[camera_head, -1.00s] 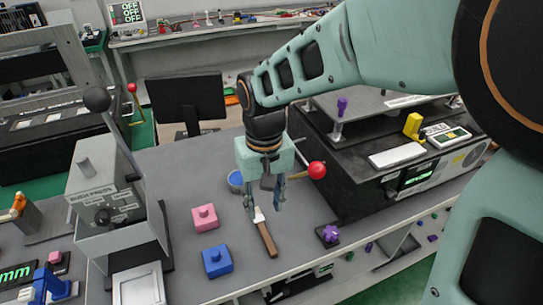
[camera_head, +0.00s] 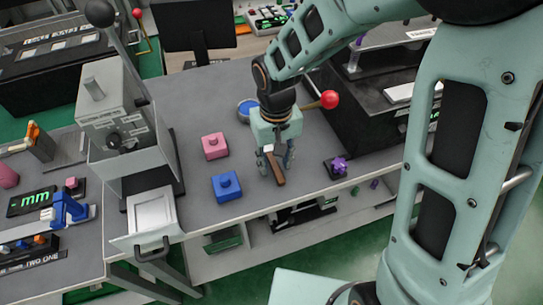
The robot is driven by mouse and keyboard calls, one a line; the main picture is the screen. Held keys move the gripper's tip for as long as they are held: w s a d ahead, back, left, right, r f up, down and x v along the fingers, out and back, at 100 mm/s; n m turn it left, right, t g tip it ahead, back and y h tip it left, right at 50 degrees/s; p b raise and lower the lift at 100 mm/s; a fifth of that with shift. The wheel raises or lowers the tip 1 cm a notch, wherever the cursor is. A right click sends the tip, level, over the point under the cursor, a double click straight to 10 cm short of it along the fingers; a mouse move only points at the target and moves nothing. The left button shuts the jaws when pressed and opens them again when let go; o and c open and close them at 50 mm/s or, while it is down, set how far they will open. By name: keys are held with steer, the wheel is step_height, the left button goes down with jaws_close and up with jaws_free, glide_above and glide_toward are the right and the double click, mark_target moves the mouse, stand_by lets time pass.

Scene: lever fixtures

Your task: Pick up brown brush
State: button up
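The brown brush (camera_head: 276,170) lies on the grey table, with its brown handle toward the front edge and its pale head toward the back. My gripper (camera_head: 275,164) points down right over the brush's head end. Its two fingers are apart, one on each side of the brush in the picture. I cannot tell whether the fingers touch the brush or how far above the table they are.
A pink block (camera_head: 215,146) and a blue block (camera_head: 227,187) stand left of the brush. A purple knob (camera_head: 339,166) is to the right near the table edge. A blue round container (camera_head: 247,108) and a red-ball lever (camera_head: 328,100) are behind. A grey press (camera_head: 120,115) stands left.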

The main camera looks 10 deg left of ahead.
mark_target(275, 165)
steer(key=shift+c, duration=0.2)
jaws_close()
steer(key=shift+r, duration=0.1)
steer(key=shift+r+p, duration=0.65)
steer(key=shift+r, duration=0.1)
step_height(275, 165, up, 2)
steer(key=shift+r+p, duration=0.1)
steer(key=shift+p, duration=0.7)
steer(key=s+d+r+p, duration=0.1)
steer(key=d+r+p, duration=0.8)
steer(key=d, duration=0.5)
steer(key=shift+p, duration=0.45)
